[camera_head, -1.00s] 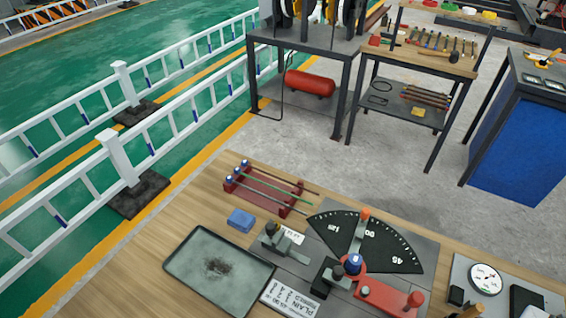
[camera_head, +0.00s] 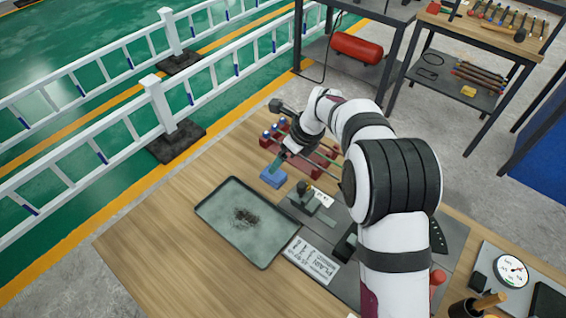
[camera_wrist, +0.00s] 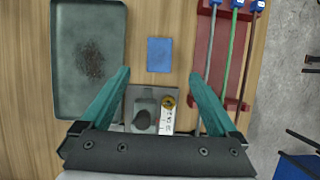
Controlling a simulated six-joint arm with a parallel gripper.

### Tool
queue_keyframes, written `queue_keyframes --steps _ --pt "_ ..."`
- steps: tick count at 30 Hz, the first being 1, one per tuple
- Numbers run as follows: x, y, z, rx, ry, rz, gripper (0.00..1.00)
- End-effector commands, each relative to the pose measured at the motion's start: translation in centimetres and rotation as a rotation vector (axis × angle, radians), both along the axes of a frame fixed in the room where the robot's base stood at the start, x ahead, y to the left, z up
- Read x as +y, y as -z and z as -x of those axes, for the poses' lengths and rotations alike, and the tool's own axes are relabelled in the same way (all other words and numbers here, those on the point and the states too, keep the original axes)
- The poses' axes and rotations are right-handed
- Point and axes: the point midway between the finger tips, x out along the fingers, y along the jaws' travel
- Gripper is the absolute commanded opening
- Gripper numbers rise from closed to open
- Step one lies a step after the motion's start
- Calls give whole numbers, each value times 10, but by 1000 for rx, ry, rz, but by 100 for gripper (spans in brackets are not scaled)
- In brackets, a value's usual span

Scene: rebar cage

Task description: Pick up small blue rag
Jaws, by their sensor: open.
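The small blue rag (camera_head: 271,178) is a folded blue rectangle lying flat on the wooden table, between the grey tray and the red rod rack. In the wrist view the rag (camera_wrist: 159,54) lies between the lines of my two fingers and a little ahead of their tips. My gripper (camera_head: 278,163) hangs just above the rag in the head view, fingers pointing down. In the wrist view my gripper (camera_wrist: 160,72) has its teal fingers wide apart with nothing between them. The gap in height to the rag is hard to judge.
A grey tray (camera_head: 217,218) with dark debris lies left of the rag. The red rack (camera_wrist: 206,50) with several rods stands close on the right. A metal fixture (camera_wrist: 143,112) with a label (camera_head: 313,262) is nearby. Bare table (camera_head: 150,245) is at the left.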

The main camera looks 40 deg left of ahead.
Motion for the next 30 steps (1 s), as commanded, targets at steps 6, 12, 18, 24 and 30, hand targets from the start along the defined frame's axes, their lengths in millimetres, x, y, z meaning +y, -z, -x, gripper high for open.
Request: queue_keyframes --steps 6,12,18,24,30 --pt "16 40 0 0 -1 0 95" --pt "25 75 2 2 -1 2 95" --pt "33 93 1 -1 -1 1 95" --pt "33 93 1 -2 0 1 88" --pt "33 92 1 -2 0 1 52"
